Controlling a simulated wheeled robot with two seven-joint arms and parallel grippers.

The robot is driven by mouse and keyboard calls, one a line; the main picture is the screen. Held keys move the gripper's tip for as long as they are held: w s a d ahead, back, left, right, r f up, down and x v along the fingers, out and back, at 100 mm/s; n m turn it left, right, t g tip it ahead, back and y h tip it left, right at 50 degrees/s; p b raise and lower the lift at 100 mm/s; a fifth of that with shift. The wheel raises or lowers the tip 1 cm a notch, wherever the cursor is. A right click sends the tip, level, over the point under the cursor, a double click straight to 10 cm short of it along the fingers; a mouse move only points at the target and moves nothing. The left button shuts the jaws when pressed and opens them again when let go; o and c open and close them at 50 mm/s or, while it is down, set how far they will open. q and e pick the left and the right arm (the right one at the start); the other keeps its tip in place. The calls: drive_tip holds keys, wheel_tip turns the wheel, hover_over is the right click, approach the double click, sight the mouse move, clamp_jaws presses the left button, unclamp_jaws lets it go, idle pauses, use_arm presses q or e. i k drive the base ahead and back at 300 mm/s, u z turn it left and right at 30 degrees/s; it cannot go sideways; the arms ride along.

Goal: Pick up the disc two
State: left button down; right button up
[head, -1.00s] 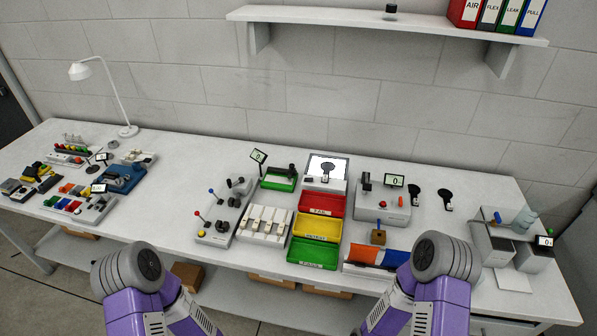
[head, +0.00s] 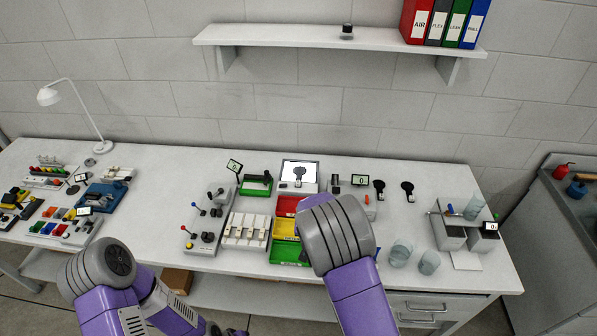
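Two dark, round, flat pieces with short stems and small pale tags lie on the bench at the back right: a left one (head: 379,185) and a right one (head: 407,186). The tags are too small to read, so I cannot tell which is disc two. My two purple arms reach in from the bottom; the right one covers part of the colored trays. Neither gripper's fingers can be made out, and nothing is seen held.
Red, yellow and green trays (head: 285,228) are partly hidden by my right arm. Two clear cups (head: 400,252) stand near the front right edge, left of a grey block station (head: 449,236). A shelf (head: 330,37) with binders hangs above. A side counter (head: 565,210) stands at right.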

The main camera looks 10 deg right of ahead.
sight(300, 170)
drive_tip(key=i, duration=0.95)
